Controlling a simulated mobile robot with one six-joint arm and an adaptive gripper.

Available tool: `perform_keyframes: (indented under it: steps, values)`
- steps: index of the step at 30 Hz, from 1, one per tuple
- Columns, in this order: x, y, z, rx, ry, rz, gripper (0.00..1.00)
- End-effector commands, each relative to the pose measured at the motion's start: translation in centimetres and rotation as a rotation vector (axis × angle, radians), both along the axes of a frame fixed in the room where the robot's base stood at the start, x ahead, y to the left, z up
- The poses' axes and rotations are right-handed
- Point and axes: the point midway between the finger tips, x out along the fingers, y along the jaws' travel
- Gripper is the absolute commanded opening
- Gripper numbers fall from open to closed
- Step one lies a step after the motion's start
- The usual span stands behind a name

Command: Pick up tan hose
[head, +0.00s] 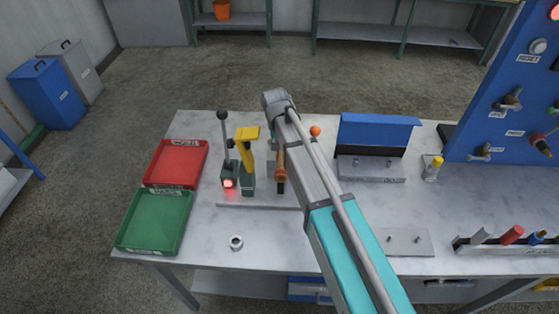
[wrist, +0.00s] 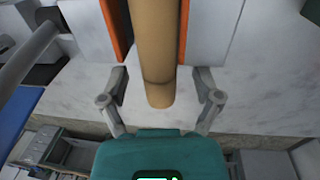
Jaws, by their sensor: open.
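The tan hose (wrist: 159,50) shows in the wrist view as a straight tube that enters from the top edge and ends in a rounded tip near the middle. My gripper (wrist: 150,25) is open, with one orange-edged finger on each side of the hose. A narrow gap shows to the left of the hose; the right finger's orange edge is very close to it, and contact cannot be told. In the head view my arm reaches over the bench, and I cannot make out the gripper or the hose with certainty.
The workbench (head: 200,228) carries a red tray (head: 176,163), a green tray (head: 154,221), a yellow-handled fixture (head: 247,160), a black-knobbed lever (head: 224,140) and a metal nut (head: 236,243). A blue stand (head: 378,131) and blue panel (head: 500,90) stand to the right.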

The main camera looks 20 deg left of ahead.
Motion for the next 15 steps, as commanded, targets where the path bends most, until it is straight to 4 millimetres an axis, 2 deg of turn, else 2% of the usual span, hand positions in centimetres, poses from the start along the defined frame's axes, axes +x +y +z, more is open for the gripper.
perform_keyframes:
  steps: [15]
  values:
    - [0.0, 0.0, 0.04, 0.0, 0.0, 0.0, 0.82]
